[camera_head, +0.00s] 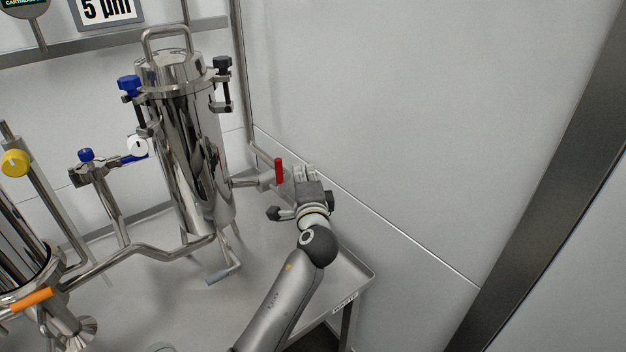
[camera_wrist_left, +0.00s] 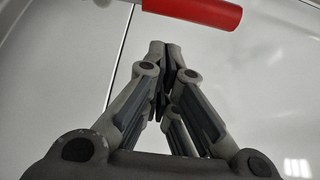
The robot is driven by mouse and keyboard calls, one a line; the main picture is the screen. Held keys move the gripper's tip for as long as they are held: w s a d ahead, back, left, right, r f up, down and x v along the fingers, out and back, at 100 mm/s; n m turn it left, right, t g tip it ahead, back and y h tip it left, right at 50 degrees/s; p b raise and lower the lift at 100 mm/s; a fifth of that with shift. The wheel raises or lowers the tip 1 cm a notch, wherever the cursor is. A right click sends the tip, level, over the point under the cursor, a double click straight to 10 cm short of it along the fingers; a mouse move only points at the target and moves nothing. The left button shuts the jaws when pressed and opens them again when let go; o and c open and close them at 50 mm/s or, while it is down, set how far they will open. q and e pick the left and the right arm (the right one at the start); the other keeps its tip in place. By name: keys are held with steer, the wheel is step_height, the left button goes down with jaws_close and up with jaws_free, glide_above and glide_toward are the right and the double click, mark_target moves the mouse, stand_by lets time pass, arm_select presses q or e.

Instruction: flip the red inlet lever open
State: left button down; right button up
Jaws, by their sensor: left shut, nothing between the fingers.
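The red inlet lever (camera_head: 279,171) stands upright on a pipe at the right side of the steel filter tank (camera_head: 185,165) in the head view. In the left wrist view the red lever (camera_wrist_left: 200,10) crosses the top of the picture, beyond the fingertips. My left gripper (camera_head: 306,170) is just right of the lever in the head view. Its fingers (camera_wrist_left: 166,50) are shut with nothing between them, and a gap shows between them and the lever in the wrist view. My right gripper is not in view.
A blue-handled valve (camera_head: 86,155) and a white gauge (camera_head: 137,147) are left of the tank. An orange handle (camera_head: 31,299) and a yellow knob (camera_head: 15,163) are at the far left. The grey table (camera_head: 190,310) has a raised edge. A wall panel (camera_head: 390,120) stands close behind my gripper.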

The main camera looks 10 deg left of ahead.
arm_select(q)
steer(key=shift+s+a+r, duration=0.1)
steer(key=shift+s+a, duration=0.65)
steer(key=shift+a, duration=0.05)
steer(key=shift+a, duration=0.1)
